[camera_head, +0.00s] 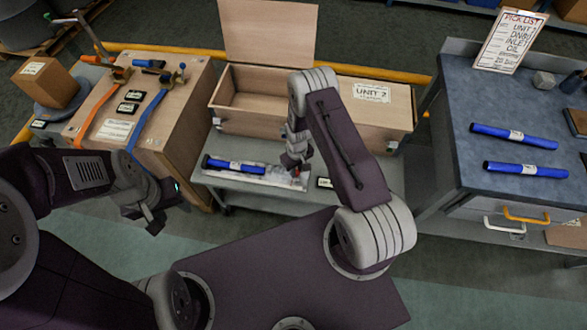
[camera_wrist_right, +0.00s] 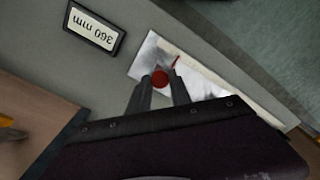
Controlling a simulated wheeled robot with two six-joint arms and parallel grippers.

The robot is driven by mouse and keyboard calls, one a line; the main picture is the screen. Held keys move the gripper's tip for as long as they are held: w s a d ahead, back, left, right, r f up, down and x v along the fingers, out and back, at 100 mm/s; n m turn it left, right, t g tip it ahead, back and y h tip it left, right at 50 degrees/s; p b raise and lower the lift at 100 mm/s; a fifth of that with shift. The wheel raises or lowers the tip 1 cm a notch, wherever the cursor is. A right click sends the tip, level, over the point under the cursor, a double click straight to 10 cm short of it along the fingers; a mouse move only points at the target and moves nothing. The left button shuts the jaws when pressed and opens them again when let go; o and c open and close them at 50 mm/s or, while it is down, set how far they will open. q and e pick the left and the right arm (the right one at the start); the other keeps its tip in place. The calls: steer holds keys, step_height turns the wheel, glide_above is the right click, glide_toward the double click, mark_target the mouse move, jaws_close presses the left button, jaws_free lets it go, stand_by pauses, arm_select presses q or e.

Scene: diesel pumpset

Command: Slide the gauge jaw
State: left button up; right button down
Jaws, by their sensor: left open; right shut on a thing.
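The gauge (camera_head: 262,178) is a pale flat strip lying on the grey bench shelf in front of the open wooden crate. A blue tube (camera_head: 235,166) lies along its left part. The gauge jaw has a round red knob (camera_wrist_right: 160,80), seen between my right fingertips in the right wrist view, with a thin red piece beside it. My right gripper (camera_wrist_right: 162,88) is shut on the knob; in the head view it (camera_head: 296,168) is at the gauge's right end, and the jaw is mostly hidden there. My left gripper (camera_head: 152,212) is open and empty, left of the shelf.
A "360 mm" label (camera_wrist_right: 95,27) lies beside the gauge. The wooden crate (camera_head: 285,122) with a raised lid stands behind. A blue-topped bench (camera_head: 460,130) at right holds two blue tubes (camera_head: 514,136). A wooden box (camera_head: 168,125) with straps stands at left.

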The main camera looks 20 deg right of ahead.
steer(key=shift+w+a, duration=0.25)
steer(key=shift+a, duration=0.05)
steer(key=c, duration=1.4)
jaws_free()
steer(key=shift+o, duration=1.2)
steer(key=shift+s+d, duration=0.1)
steer(key=shift+d, duration=0.05)
arm_select(q)
steer(key=shift+w+a, duration=0.15)
steer(key=shift+a, duration=0.1)
steer(key=shift+f, duration=0.1)
steer(key=shift+r+p, duration=0.45)
arm_select(e)
step_height(320, 180, up, 9)
steer(key=shift+r, duration=0.1)
